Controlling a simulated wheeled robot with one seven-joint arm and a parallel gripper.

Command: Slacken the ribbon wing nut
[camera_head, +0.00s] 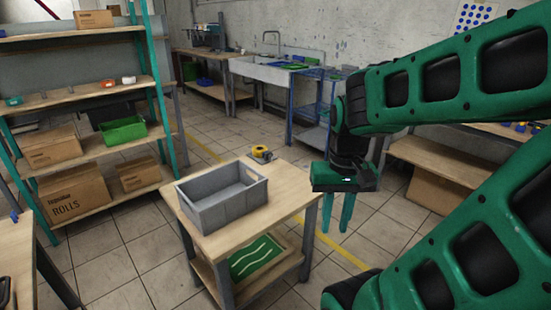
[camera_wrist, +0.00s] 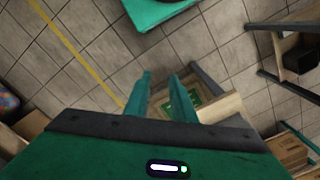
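I cannot make out a ribbon wing nut in either view. My gripper (camera_head: 336,215) hangs with its green fingers pointing down, to the right of the small wooden table. The wrist view shows its two fingers (camera_wrist: 161,82) apart with nothing between them; they are open and empty. A yellow and black round object (camera_head: 262,154), like a tape measure, lies on the back of the small table.
The small wooden table (camera_head: 285,193) holds a grey open crate (camera_head: 208,215), with a green mat (camera_head: 255,257) on its lower shelf. Shelves (camera_head: 95,148) with boxes stand at left. A sink bench (camera_head: 262,68) stands at the back. Tiled floor lies clear between.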

